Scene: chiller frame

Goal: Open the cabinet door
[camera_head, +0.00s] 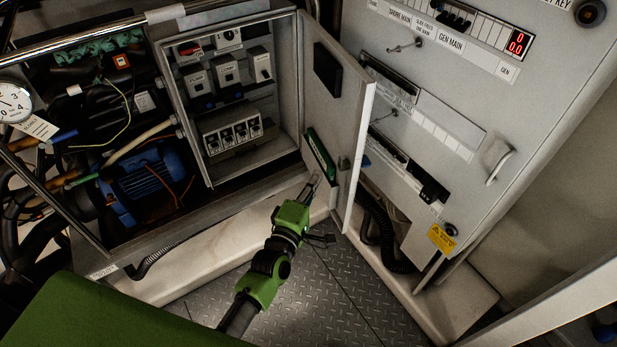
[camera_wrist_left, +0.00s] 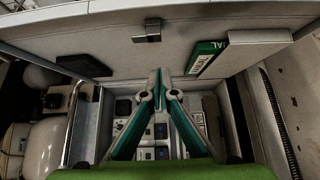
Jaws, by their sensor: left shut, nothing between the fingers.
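The grey cabinet door (camera_head: 343,112) stands wide open, swung out to the right of the cabinet (camera_head: 226,160). Its inner face carries a dark panel and a green booklet (camera_head: 321,154). My left gripper (camera_head: 317,178) is shut and empty, low beside the inner side of the door near its bottom edge. In the left wrist view the shut fingertips (camera_wrist_left: 160,74) point at the door's inner face (camera_wrist_left: 100,38), with a small metal latch (camera_wrist_left: 151,30) above them. I cannot tell whether the fingers touch the door. My right gripper is not in view.
Breakers and switches (camera_head: 230,130) fill the open cabinet. A blue motor (camera_head: 147,187) with cables is at the left. A tall control panel (camera_head: 430,60) stands close behind the door at the right. Checkered floor plate (camera_head: 310,290) lies free in front.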

